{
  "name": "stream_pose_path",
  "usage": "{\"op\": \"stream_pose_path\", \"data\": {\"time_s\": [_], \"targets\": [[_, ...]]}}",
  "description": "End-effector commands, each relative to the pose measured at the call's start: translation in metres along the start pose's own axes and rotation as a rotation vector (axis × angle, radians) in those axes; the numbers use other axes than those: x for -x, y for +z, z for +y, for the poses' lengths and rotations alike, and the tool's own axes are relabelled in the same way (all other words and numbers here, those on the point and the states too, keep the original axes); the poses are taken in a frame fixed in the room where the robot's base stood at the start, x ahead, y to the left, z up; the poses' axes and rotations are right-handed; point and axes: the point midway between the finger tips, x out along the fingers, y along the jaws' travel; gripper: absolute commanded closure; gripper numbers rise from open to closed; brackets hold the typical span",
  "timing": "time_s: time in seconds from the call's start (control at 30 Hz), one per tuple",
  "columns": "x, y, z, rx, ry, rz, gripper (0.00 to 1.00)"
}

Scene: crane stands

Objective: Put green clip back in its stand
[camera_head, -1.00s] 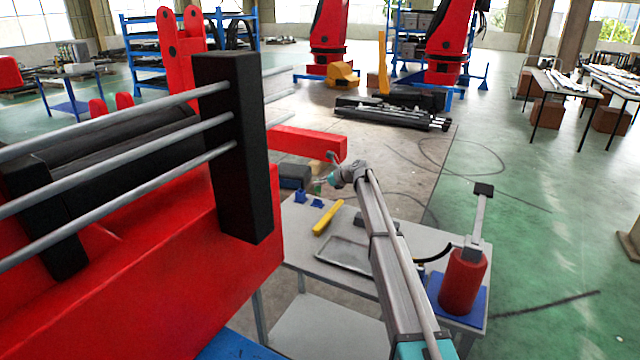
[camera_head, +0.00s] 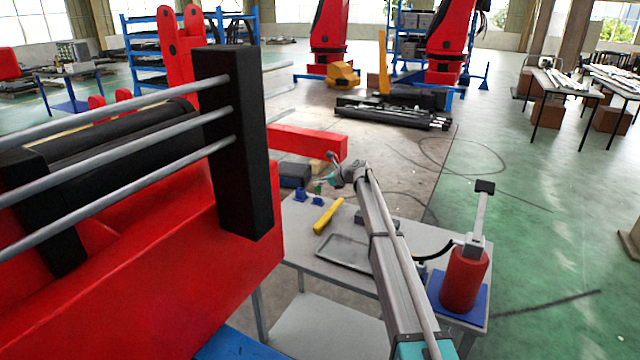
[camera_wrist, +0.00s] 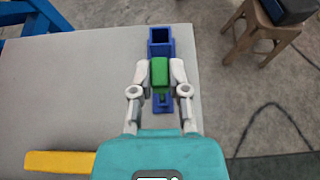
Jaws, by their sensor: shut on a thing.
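The green clip (camera_wrist: 160,72) is between the two fingers of my gripper (camera_wrist: 160,80), which is shut on it. In the wrist view a blue stand (camera_wrist: 161,34) with a square opening lies just beyond the clip. More blue shows below the clip, and I cannot tell whether it is the same stand. In the head view the clip (camera_head: 318,188) is a small green spot at my gripper (camera_head: 324,182), just above a small blue stand (camera_head: 317,201). Another blue piece (camera_head: 300,196) is to its left. I cannot tell whether the clip touches the stand.
A yellow bar (camera_head: 328,216) and a grey tray (camera_head: 343,252) lie on the grey table (camera_head: 300,240). A red cylinder (camera_head: 464,280) stands on a blue plate at the table's right. A large red machine (camera_head: 150,270) fills the left foreground. A dark box (camera_head: 294,174) is behind the table.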

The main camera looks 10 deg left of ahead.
Motion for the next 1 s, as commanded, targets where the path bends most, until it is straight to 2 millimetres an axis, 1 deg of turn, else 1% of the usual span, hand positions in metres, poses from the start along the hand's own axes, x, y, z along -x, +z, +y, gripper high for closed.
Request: {"op": "stream_pose_path", "data": {"time_s": [0.2,0.93,0.97,1.0], "targets": [[-0.003,-0.008,-0.001,-0.001,-0.001,0.0,1.0],[-0.012,-0.026,-0.001,-0.001,-0.001,0.0,1.0],[-0.012,-0.025,-0.001,-0.001,-0.001,0.0,0.77],[-0.011,-0.024,-0.001,-0.001,-0.001,0.0,0.7]]}}
